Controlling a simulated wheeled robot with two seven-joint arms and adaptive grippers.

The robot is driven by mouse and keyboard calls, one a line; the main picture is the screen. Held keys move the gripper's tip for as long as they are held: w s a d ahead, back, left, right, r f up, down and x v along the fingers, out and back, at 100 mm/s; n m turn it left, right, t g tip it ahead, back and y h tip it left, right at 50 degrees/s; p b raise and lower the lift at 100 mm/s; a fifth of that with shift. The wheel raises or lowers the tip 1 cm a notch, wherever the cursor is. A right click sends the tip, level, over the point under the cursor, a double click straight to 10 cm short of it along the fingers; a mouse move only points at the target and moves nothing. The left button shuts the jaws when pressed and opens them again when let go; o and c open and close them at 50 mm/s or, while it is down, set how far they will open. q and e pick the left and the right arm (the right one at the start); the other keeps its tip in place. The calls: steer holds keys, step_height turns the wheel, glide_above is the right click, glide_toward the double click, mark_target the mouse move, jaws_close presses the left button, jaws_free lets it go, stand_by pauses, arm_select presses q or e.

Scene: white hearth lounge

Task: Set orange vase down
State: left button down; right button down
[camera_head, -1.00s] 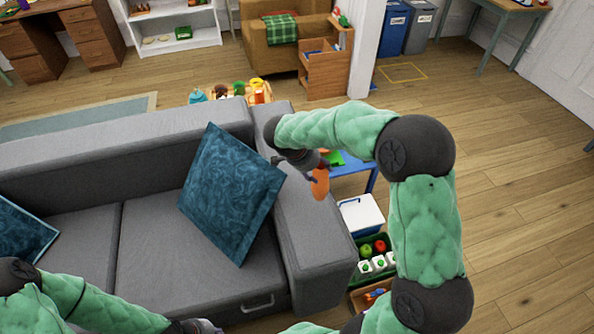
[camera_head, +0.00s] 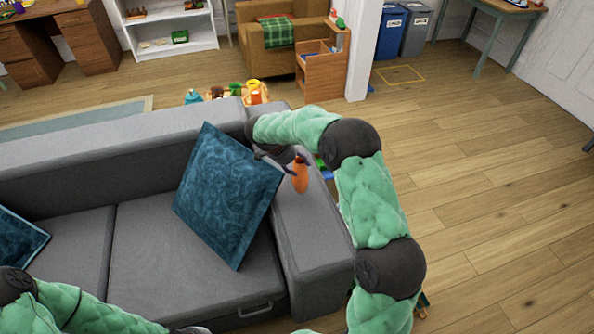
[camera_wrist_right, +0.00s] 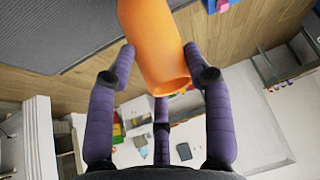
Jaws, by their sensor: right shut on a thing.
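The orange vase (camera_head: 300,175) shows in the head view over the top of the grey sofa's right armrest (camera_head: 305,227). I cannot tell whether it touches the armrest. My right gripper (camera_head: 289,170) is shut on the vase from its upper left side. In the right wrist view the vase (camera_wrist_right: 155,40) sits between the purple fingers, its open rim toward the camera. My left gripper (camera_head: 190,329) is at the bottom edge of the head view, mostly cut off, and its jaws cannot be made out.
A blue cushion (camera_head: 228,195) leans on the sofa just left of the vase. Colourful toys (camera_head: 257,92) stand behind the sofa. My right arm hides most of what lies beyond the armrest. Wooden floor (camera_head: 480,200) is open on the right.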

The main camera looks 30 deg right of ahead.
step_height(320, 180, down, 3)
steer(key=shift+r+b, duration=0.15)
steer(key=shift+b, duration=0.4)
steer(key=shift+r, duration=0.1)
steer(key=c, duration=0.5)
jaws_free()
steer(key=shift+p+v, duration=2.2)
steer(key=shift+v, duration=3.75)
